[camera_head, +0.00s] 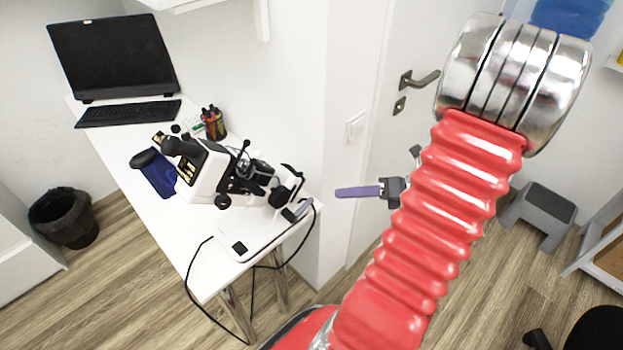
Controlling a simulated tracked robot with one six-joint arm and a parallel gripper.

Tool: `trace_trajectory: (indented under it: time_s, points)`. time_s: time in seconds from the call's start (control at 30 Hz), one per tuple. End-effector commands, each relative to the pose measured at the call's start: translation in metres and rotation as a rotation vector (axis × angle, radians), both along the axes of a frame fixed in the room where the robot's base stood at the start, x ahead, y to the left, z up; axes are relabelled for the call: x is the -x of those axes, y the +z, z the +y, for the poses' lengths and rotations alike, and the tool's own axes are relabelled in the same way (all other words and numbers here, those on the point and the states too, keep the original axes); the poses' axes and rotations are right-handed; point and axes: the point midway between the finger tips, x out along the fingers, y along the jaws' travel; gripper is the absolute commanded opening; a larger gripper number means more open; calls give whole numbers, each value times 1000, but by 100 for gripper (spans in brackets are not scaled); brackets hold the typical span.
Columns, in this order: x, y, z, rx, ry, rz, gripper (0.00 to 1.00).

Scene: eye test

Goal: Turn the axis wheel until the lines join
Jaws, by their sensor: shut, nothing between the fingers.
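A white and black eye-test instrument (208,174) stands on the white table, left of centre. It has several dark round knobs and parts on its right side. I cannot tell which of these is the axis wheel, and no lines can be made out. My gripper (340,192) shows as purple fingers on a dark grey mount, partly behind my red arm. It is shut and empty, pointing left, apart from the instrument and to its right in the picture.
The white table (228,255) also holds a monitor (113,56), a keyboard (128,113) and a pen cup (213,124). A black cable (189,285) hangs over its front edge. A door handle (419,79) is behind my arm. A grey step stool (541,212) stands at right.

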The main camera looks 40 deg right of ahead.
Motion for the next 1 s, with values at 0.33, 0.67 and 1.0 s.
trace_trajectory:
  time_s: [0.33,0.67,1.0]
  points:
    - [2,-1,-4,-19,-22,0,0]
    - [-13,-8,5,-18,-18,0,0]
    - [-50,-28,26,-19,-16,1,0]
